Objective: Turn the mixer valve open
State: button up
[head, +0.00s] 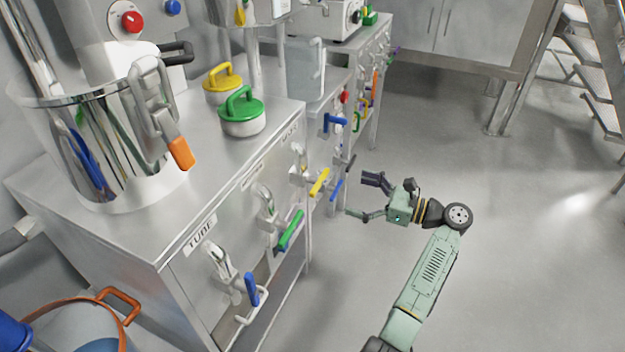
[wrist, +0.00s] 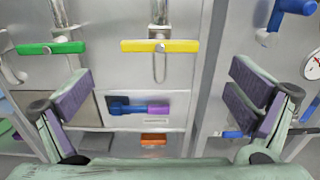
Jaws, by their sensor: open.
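A valve with a yellow bar handle (head: 319,182) sits on the cabinet front under the rightmost label (head: 290,131), which seems to start with "MIX" but is too small to read surely. In the wrist view the yellow handle (wrist: 160,46) lies level, ahead of and above the gap between my fingers. My gripper (head: 362,196) is open and empty, in front of the cabinet and apart from the handle. Its two dark finger pads frame the wrist view (wrist: 160,95) left and right.
A green valve handle (head: 291,230) and a blue one (head: 252,289) are further left on the cabinet front. Another blue valve (head: 335,122) is to the right, with a gauge (wrist: 313,65) nearby. A blue-and-purple object (wrist: 140,108) shows below the yellow handle. The floor to the right is clear.

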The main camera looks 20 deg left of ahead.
aim_at(322, 183)
jog(key=a, duration=1)
jog(key=shift+w, duration=0.15)
jog(key=shift+c, duration=0.2)
jog(key=c, duration=0.8)
